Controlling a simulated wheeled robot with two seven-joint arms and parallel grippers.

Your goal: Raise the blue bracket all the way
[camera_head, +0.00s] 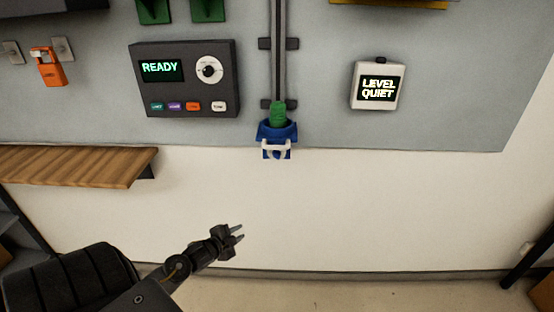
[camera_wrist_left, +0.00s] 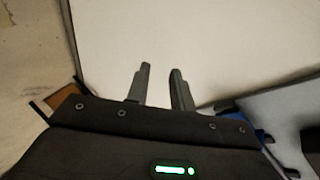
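The blue bracket (camera_head: 277,132) sits at the lower end of a dark vertical rail (camera_head: 278,55) on the grey wall panel. It has a white handle (camera_head: 276,148) on its front, and a green object (camera_head: 278,114) stands in it. My left gripper (camera_head: 240,233) is below and left of the bracket, apart from it, in front of the white wall. Its two fingers (camera_wrist_left: 160,85) are parted with nothing between them in the left wrist view. A bit of blue (camera_wrist_left: 228,112) shows at the right there, partly hidden behind the gripper body. My right gripper is out of view.
A dark box reading READY (camera_head: 162,68) with a dial and several buttons is left of the rail. A pale LEVEL QUIET display (camera_head: 378,86) is right of it. A wooden shelf (camera_head: 75,167) juts out at left. The white wall below the panel is clear.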

